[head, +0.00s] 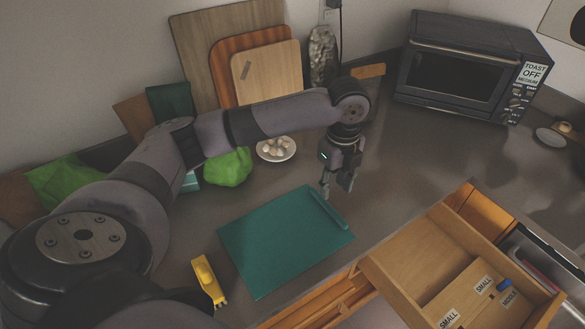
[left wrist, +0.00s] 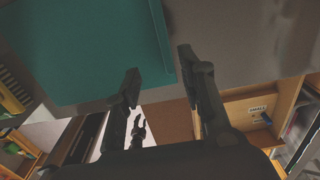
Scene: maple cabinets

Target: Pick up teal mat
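The teal mat (head: 280,240) lies flat on the grey counter near its front edge. A narrow teal strip (head: 328,209) runs along its right side. The mat also fills the upper left of the left wrist view (left wrist: 90,45). My left gripper (head: 338,190) points down above the counter, just beyond the mat's back right corner. Its two fingers are apart with nothing between them. In the left wrist view the fingers (left wrist: 158,68) straddle the line of the mat's strip edge. A small dark claw shape (left wrist: 138,130) below them may be my right gripper; its state is unclear.
An open wooden drawer (head: 430,265) with labelled compartments juts out at the front right. A yellow object (head: 207,281) lies left of the mat. A white plate (head: 276,150), a green bag (head: 229,167) and cutting boards (head: 267,75) stand behind. A toaster oven (head: 465,70) is back right.

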